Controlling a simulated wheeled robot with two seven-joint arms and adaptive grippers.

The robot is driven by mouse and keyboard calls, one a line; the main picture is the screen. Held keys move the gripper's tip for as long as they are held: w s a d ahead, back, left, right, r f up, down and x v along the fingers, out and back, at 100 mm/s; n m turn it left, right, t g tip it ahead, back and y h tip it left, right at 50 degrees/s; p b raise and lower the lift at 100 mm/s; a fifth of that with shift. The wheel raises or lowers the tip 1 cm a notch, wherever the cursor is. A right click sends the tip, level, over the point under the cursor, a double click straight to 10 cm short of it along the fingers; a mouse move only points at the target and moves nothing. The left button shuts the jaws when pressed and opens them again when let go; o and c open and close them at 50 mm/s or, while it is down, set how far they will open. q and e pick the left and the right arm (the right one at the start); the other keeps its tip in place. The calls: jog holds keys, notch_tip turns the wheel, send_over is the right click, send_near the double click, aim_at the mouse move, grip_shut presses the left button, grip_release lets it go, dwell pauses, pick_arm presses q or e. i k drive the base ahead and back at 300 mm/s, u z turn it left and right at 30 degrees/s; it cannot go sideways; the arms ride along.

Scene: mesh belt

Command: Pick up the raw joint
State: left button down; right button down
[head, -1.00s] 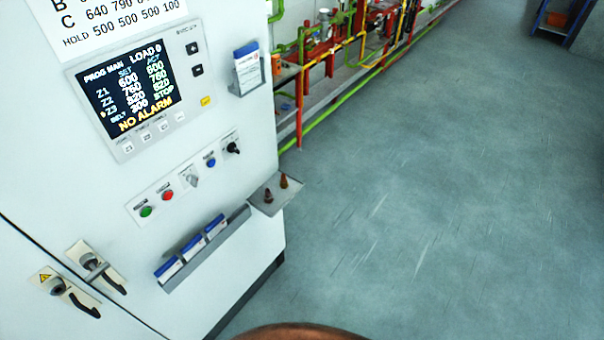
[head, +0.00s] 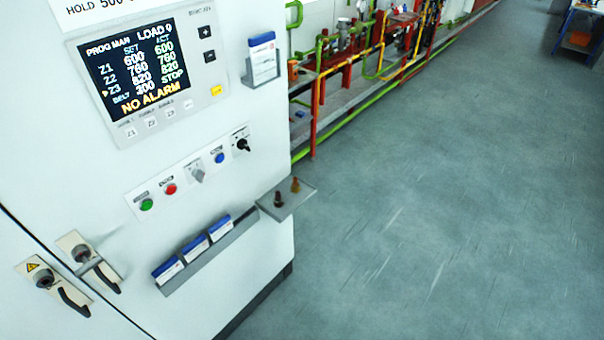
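Two small upright pieces stand on a small grey shelf (head: 299,203) at the right edge of the white cabinet. The left piece (head: 278,199) is dark brown to black. The right piece (head: 295,185) is lighter, amber-brown. They stand close together but apart. Both are too small to tell which is the raw joint. Neither of my grippers shows in the head view.
The white cabinet (head: 225,290) fills the left, with a display (head: 140,72), buttons, a rack of blue-white booklets (head: 195,248) and projecting door handles (head: 85,262). Red, yellow and green pipes (head: 350,60) run behind. The grey floor (head: 440,200) is open at right.

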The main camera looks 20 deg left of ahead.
aim_at(296, 187)
jog(key=z, duration=0.1)
jog(key=k, duration=0.2)
jog(key=u, duration=0.8)
jog(key=i, duration=1.1)
jog(key=u, duration=0.3)
